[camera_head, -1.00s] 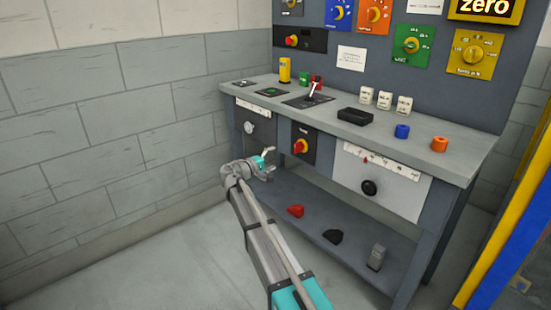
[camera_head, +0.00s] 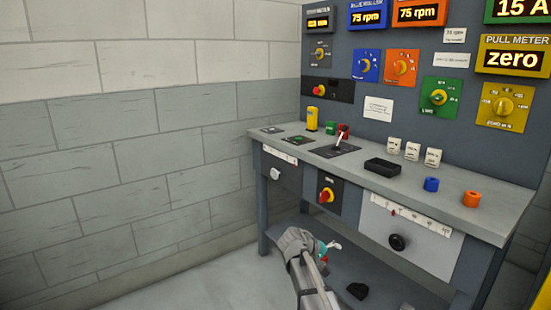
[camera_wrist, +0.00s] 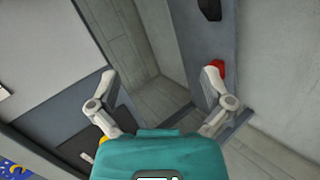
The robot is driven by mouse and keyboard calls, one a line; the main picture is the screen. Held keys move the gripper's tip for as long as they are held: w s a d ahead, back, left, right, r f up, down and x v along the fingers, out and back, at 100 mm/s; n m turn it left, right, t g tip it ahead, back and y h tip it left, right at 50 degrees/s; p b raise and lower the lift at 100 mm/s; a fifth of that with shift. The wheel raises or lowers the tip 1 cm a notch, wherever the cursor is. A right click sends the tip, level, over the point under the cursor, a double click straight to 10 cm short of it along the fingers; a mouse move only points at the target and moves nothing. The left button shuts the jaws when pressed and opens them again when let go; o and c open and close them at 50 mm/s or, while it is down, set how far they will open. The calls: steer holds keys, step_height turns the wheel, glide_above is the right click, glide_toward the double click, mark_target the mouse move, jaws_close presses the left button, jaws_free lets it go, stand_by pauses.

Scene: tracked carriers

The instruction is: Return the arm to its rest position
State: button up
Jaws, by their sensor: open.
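My gripper (camera_head: 331,246) is in front of the bench, at about the height between its worktop and lower shelf. In the wrist view my gripper (camera_wrist: 160,85) shows two fingers spread wide with nothing between them. The floor and block wall show past the fingers. My arm reaches up from the bottom of the head view, and its wrist partly hides the gripper.
The workbench (camera_head: 470,215) carries a black tray (camera_head: 382,167), a blue ring (camera_head: 431,184), an orange ring (camera_head: 472,199) and a lever.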

steer(key=s+a+f+m+g+y+p, duration=0.1)
steer(key=s+f+y, duration=0.15)
steer(key=s, duration=0.55)
steer(key=s+f+m+g+y, duration=0.15)
steer(key=s+y, duration=0.25)
steer(key=s, duration=0.4)
steer(key=s+a+f+m+g+y+p, duration=0.15)
steer(key=s+y, duration=0.25)
steer(key=s, duration=0.4)
step_height(320, 180, up, 36)
steer(key=p, duration=3.6)
steer(key=shift+w+d+r+n, duration=0.15)
steer(key=shift+d+n, duration=0.2)
steer(key=shift+n, duration=0.05)
steer(key=shift+h, duration=0.25)
